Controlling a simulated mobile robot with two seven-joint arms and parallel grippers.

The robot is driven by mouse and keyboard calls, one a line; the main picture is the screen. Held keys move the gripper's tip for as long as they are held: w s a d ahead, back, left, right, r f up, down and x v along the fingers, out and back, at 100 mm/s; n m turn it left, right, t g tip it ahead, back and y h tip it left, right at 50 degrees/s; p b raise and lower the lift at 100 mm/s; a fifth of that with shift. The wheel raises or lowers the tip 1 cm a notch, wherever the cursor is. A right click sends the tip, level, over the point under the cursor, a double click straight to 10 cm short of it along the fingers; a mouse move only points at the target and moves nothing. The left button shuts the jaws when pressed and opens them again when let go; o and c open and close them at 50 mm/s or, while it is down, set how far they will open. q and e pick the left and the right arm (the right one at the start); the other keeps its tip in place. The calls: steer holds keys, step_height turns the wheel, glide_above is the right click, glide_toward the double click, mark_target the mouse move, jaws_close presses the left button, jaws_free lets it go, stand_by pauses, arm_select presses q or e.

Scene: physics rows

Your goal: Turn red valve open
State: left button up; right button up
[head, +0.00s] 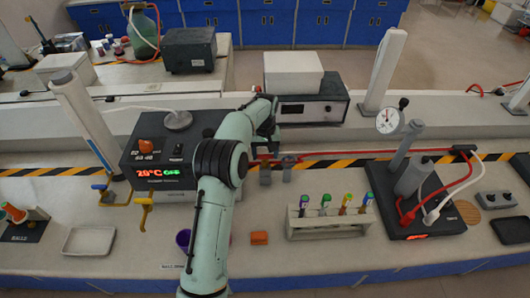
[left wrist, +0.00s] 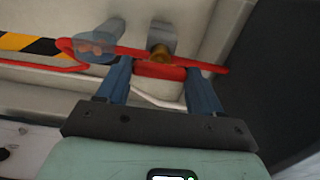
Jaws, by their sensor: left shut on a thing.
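The red valve handle (left wrist: 160,71) shows in the left wrist view between the two blue fingers of my left gripper (left wrist: 158,66). A brass stem (left wrist: 160,52) stands behind the handle, in front of a grey support. The gripper is shut on the red handle. In the head view, my left arm reaches over the bench, and the valve (head: 275,159) is a small patch of red by grey supports below the wrist. My arm partly hides it, and the fingertips are hard to make out there. My right gripper is not in view.
A heater box with a 20°C display (head: 160,172) stands left of the arm. A black device with red and white leads (head: 435,217) stands at right. A red tube (head: 375,153) runs along the striped tape.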

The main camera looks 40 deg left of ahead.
mark_target(265, 155)
arm_select(q)
steer(key=o, duration=1.1)
steer(key=shift+c, duration=0.2)
steer(key=shift+r, duration=0.1)
step_height(265, 155, up, 13)
